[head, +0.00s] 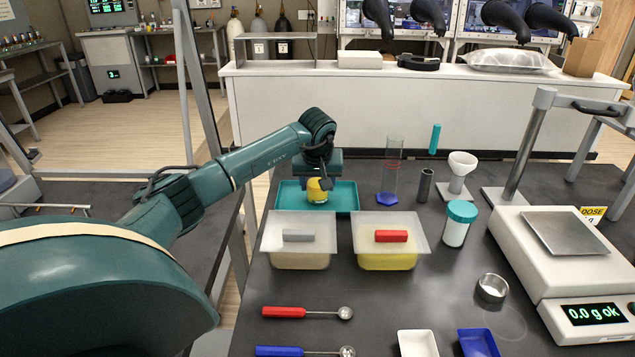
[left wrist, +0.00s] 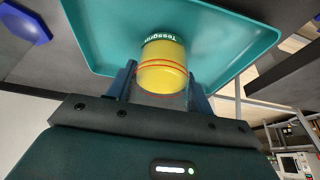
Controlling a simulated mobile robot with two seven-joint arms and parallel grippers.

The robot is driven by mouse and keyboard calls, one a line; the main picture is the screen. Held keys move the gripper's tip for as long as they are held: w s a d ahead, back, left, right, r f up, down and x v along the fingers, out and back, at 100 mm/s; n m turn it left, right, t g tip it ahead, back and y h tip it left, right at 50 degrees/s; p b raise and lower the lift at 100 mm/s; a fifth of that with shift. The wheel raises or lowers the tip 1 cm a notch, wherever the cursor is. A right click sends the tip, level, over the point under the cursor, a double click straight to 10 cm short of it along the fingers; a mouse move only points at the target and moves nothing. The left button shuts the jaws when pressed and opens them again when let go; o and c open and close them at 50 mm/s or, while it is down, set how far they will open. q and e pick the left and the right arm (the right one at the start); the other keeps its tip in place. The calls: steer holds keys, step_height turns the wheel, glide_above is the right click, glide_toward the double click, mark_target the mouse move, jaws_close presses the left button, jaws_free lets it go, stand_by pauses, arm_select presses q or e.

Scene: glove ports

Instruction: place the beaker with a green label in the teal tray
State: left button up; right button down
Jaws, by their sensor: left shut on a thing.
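The beaker (head: 317,190) has yellow contents. In the left wrist view the beaker (left wrist: 162,72) shows a green label band with white lettering and orange rings. My left gripper (head: 316,181) is shut on it, with one finger on each side in the left wrist view (left wrist: 160,88). The teal tray (head: 347,198) lies flat on the dark bench, and the beaker is within its outline, looking upright. I cannot tell whether the beaker's base touches the tray floor. The tray also shows in the left wrist view (left wrist: 225,40). My right gripper is not in view.
Two lidded tubs, one with a grey handle (head: 298,236) and one with a red handle (head: 391,236), stand just in front of the tray. A clear cylinder with a blue base (head: 388,198) stands to its right. A balance (head: 560,250) is at far right.

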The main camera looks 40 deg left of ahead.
arm_select(q)
steer(key=shift+f, duration=0.2)
steer(key=o, duration=1.1)
steer(key=shift+o, duration=0.2)
steer(key=v, duration=1.2)
steer(key=shift+r, duration=0.1)
